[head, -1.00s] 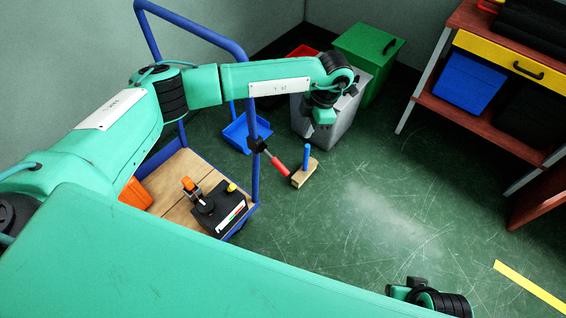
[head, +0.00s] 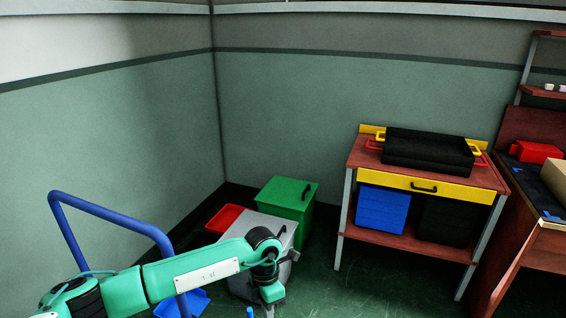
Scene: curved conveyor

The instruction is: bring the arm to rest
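My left arm (head: 200,270) reaches in from the bottom left of the head view. It is green with black joints, and its wrist bends downward near the bottom middle. The hand end of my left arm (head: 272,292) is in front of the grey bin. Its fingers cannot be made out, so I cannot tell whether the gripper is open or shut. My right arm and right gripper are not in view.
A blue cart handle (head: 110,211) stands behind my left arm. A grey bin (head: 245,285), a green box (head: 287,206) and a red container (head: 224,218) are in the corner. A workbench (head: 430,245) stands right. Green floor (head: 350,290) shows between.

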